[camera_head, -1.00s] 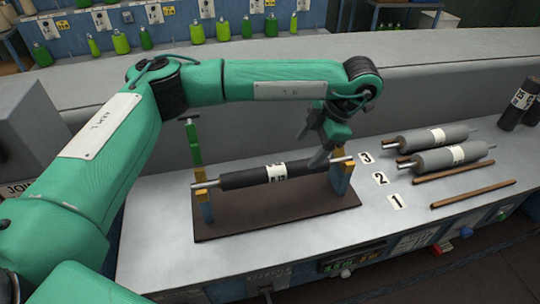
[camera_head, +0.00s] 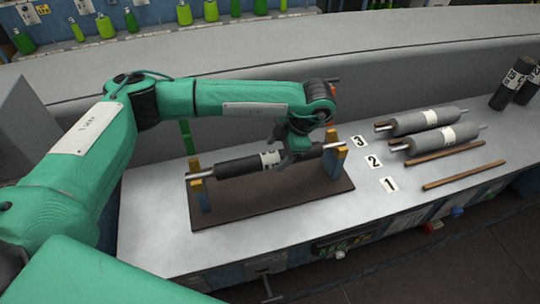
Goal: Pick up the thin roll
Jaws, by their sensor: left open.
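A thin black roll (camera_head: 237,167) with a white label and metal shaft ends lies across two yellow-and-blue posts on a brown base plate (camera_head: 240,208). My left gripper (camera_head: 287,158) is open, pointing down at the right part of this roll, close to its label. It partly hides the roll there, and I cannot tell whether the fingers touch it. Two grey rolls with white labels lie at the right: one behind (camera_head: 430,121) and one in front (camera_head: 442,140). My right gripper is not in view.
Number cards 3 (camera_head: 358,141), 2 (camera_head: 374,161) and 1 (camera_head: 389,184) lie right of the stand. Wooden strips (camera_head: 463,175) lie by the grey rolls. Dark cylinders (camera_head: 513,82) stand at the far right. A grey wall (camera_head: 420,85) runs behind the bench. The front bench strip is clear.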

